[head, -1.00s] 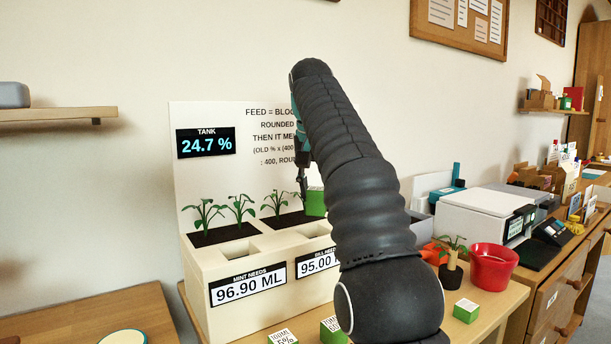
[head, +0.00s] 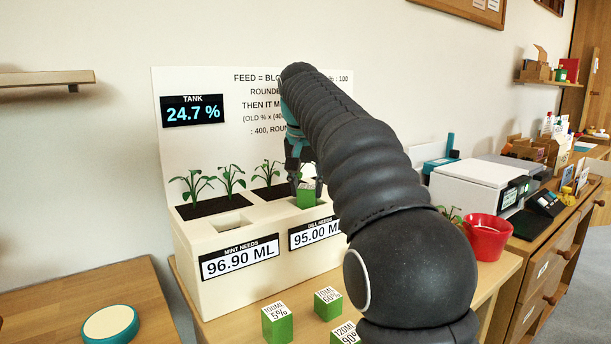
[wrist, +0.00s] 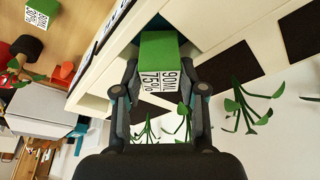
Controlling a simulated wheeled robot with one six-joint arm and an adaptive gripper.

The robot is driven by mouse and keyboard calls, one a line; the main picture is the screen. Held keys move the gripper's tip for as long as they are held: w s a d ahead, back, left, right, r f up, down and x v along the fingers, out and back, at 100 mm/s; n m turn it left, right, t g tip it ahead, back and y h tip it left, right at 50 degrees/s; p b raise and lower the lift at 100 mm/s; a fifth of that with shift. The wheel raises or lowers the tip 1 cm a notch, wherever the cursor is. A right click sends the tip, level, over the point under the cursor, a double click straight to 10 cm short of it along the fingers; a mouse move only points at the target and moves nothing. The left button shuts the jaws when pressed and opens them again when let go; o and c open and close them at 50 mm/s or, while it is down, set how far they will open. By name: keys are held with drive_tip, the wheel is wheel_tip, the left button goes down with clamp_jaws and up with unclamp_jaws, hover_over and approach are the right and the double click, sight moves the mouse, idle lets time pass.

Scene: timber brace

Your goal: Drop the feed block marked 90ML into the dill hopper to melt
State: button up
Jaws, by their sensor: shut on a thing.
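My gripper (head: 304,184) is shut on a green feed block (head: 306,199). In the wrist view the gripper (wrist: 160,92) grips the block (wrist: 158,47), whose white face reads 90ML and 75%. The block is at the dill hopper (head: 287,211), behind the dill sign (head: 315,234) reading 95.00 ML. Its lower part seems at or just inside the opening; the exact depth is hidden. The mint hopper (head: 228,221) on the left is open and shows no block. Its sign (head: 239,258) reads 96.90 ML.
The tank display (head: 192,110) reads 24.7 %. Several other green blocks stand on the table in front, including 100ML 5% (head: 277,325) and 70ML 60% (head: 327,304). Seedlings (head: 231,179) rise behind the hoppers. A red pot (head: 486,237) stands at right.

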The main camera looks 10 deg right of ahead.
drive_tip(key=shift+f, duration=0.45)
drive_tip(key=o, duration=1.3)
drive_tip(key=shift+c, duration=0.2)
